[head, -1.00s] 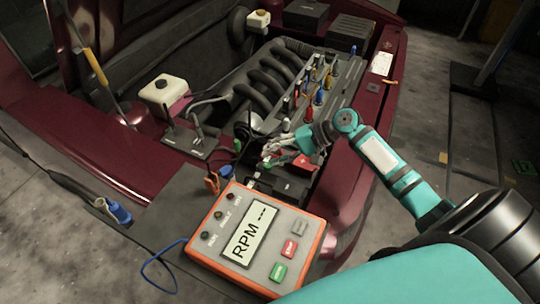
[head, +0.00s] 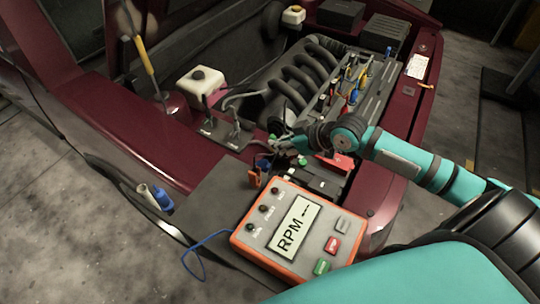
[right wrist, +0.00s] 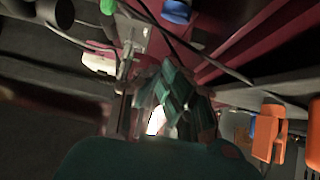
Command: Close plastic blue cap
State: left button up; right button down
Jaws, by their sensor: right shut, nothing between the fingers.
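A blue plastic cap (head: 162,199) shows in the head view at the left front edge of the car. It sits beside a pale tube-like neck (head: 146,191), apparently off its opening. My right gripper (head: 283,146) is over the engine bay, above and behind the orange-framed RPM box, well to the right of the cap. It is shut and empty. In the right wrist view its fingers (right wrist: 166,80) are together. A blue piece (right wrist: 177,12) shows at the top there; I cannot tell whether it is the cap. My left gripper is not in view.
The RPM box (head: 293,234) lies on the front ledge with a blue cable (head: 205,241) looping left. A white reservoir (head: 201,85) and black hoses (head: 300,85) fill the bay. Coloured clips stand near my gripper. Open floor lies at the front left.

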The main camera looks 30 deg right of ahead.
send_over(270, 164)
jog(key=w+a, duration=0.1)
jog(key=w, duration=0.1)
jog(key=f, duration=0.3)
jog(key=shift+s+a+f, duration=0.15)
jog(key=shift+s+f, duration=0.05)
jog(key=shift+s+d+f+p, duration=0.25)
jog(key=shift+s+f, duration=0.1)
jog(key=shift+f, duration=0.25)
jog(key=shift+s+d+f+p, duration=0.25)
jog(key=shift+s+f, duration=0.1)
jog(key=shift+f, duration=0.25)
jog(key=shift+s+d+f, duration=0.15)
jog(key=shift+s+f, duration=0.15)
jog(key=shift+f, duration=0.15)
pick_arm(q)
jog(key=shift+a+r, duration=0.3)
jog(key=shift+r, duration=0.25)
pick_arm(e)
jog(key=shift+f, duration=0.15)
jog(key=shift+w, duration=0.1)
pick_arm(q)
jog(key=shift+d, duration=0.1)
